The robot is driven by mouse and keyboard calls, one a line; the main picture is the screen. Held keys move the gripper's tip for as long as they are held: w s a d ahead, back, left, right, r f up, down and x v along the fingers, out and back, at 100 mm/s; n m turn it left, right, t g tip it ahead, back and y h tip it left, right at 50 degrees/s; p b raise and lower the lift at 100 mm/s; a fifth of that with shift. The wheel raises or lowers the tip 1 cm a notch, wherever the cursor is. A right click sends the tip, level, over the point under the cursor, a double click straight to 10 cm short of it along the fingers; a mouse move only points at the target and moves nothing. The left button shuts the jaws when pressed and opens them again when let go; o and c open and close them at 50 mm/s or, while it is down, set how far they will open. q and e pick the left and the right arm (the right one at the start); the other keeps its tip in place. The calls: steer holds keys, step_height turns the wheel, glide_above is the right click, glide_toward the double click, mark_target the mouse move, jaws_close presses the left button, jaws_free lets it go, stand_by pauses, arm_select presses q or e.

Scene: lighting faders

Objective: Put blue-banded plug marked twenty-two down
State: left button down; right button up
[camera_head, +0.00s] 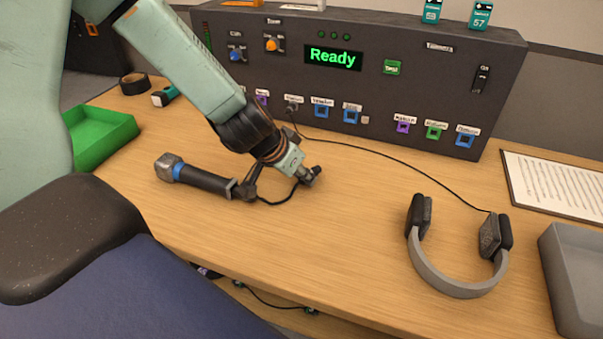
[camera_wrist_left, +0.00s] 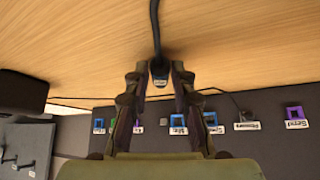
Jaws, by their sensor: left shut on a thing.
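The plug (camera_wrist_left: 160,80) shows blue and a small pale label between the fingertips of my left gripper in the left wrist view. Its number is too small to read. My left gripper (camera_head: 284,184) is shut on it, low over the wooden table (camera_head: 340,235) in front of the panel; I cannot tell if the plug touches the table. A dark cable (camera_wrist_left: 154,22) runs from the plug. In the head view the plug is mostly hidden by the fingers. The cable loops toward a black handheld microphone with a blue band (camera_head: 200,180) lying left of the gripper. My right gripper is out of view.
A dark panel (camera_head: 400,100) with coloured sockets and a green "Ready" display stands behind. A headset (camera_head: 455,285) lies at right, its cable crossing toward the panel. A green tray (camera_head: 95,150) is at left, a grey tray (camera_head: 570,255) at right. Table between gripper and headset is mostly clear.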

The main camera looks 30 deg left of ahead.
arm_select(q)
steer(key=shift+a+f, duration=0.15)
steer(key=shift+f, duration=0.25)
steer(key=c, duration=1.2)
jaws_free()
steer(key=shift+r, duration=0.1)
steer(key=shift+o, duration=0.4)
steer(key=shift+r+p, duration=0.35)
steer(key=shift+r, duration=0.15)
steer(key=d+p+v, duration=0.1)
steer(key=p+v, duration=1)
steer(key=p, duration=0.3)
steer(key=shift+s+a+r, duration=0.2)
steer(key=shift+s+a, duration=0.05)
steer(key=shift+a, duration=0.25)
steer(key=shift+s, duration=0.1)
